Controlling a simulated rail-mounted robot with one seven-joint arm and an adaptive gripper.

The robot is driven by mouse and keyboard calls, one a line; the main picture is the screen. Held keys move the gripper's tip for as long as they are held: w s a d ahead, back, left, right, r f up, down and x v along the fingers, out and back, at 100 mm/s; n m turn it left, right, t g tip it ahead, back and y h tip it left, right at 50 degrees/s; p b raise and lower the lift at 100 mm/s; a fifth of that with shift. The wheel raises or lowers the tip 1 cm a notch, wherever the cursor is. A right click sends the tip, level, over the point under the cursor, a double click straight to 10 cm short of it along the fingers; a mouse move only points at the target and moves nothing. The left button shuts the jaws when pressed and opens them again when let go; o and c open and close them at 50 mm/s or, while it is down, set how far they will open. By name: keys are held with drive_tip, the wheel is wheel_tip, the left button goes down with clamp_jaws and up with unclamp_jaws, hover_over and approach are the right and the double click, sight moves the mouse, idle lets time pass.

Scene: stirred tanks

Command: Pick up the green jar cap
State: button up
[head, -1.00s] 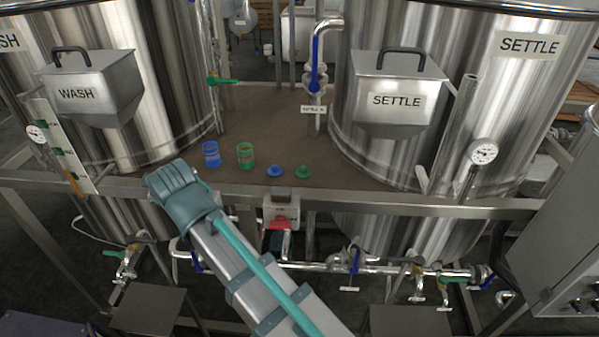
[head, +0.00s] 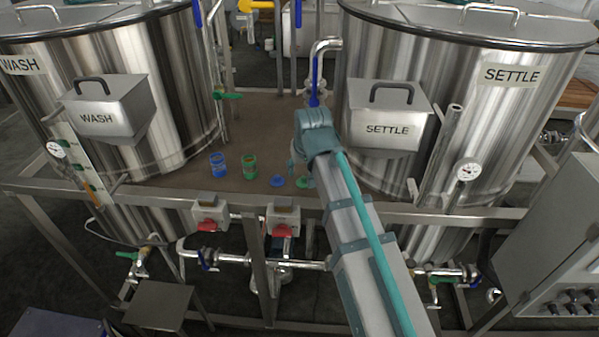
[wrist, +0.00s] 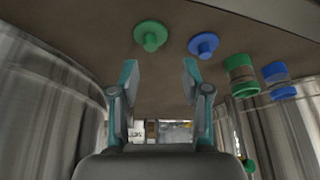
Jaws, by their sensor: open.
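The green jar cap (head: 305,183) lies on the brown deck between the tanks, partly hidden by my gripper in the head view. In the wrist view the green cap (wrist: 150,37) is at the top, knob showing, beyond the fingertips and slightly left of the middle. My gripper (wrist: 160,76) is open and empty, with the cap apart from both fingers. In the head view my gripper is mostly hidden behind my own arm, just above the deck by the caps.
A blue cap (head: 277,181) lies just left of the green one. A green jar (head: 249,167) and a blue jar (head: 217,165) stand farther left. The SETTLE tank (head: 430,75) rises close on the right, the WASH tank (head: 165,60) on the left.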

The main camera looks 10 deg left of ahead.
sight(303, 177)
drive_tip(key=shift+w+d+f, duration=0.15)
drive_tip(key=shift+d, duration=0.35)
drive_tip(key=shift+f, duration=0.25)
drive_tip(key=shift+p+x, duration=0.75)
drive_tip(key=shift+x, duration=1.55)
drive_tip(key=c, duration=0.9)
